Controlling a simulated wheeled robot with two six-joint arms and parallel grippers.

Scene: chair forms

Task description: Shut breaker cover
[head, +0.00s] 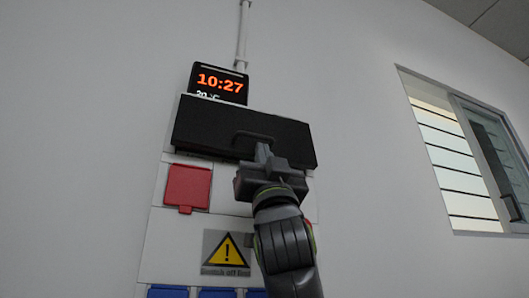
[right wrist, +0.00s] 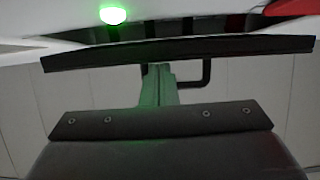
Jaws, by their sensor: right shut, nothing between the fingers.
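The black breaker cover (head: 225,128) is a wide dark flap high on the white wall panel. A dark handle (head: 262,137) is on its face. In the right wrist view the cover (right wrist: 250,46) shows as a long dark edge, with a gap behind it, so it appears to stand out from the panel. Its handle (right wrist: 206,74) is a dark bracket there. My right gripper (head: 263,150) is shut and empty, its fingertips at the handle. The fingers (right wrist: 157,88) look green-lit beside the bracket; contact is hard to tell. My left gripper is out of view.
A clock (head: 219,83) reading 10:27 sits above the cover. A red socket cover (head: 187,187), a yellow warning sign (head: 226,250) and blue socket covers (head: 167,291) are below. A green lamp (right wrist: 113,15) glows behind the cover. A window (head: 450,150) is at right.

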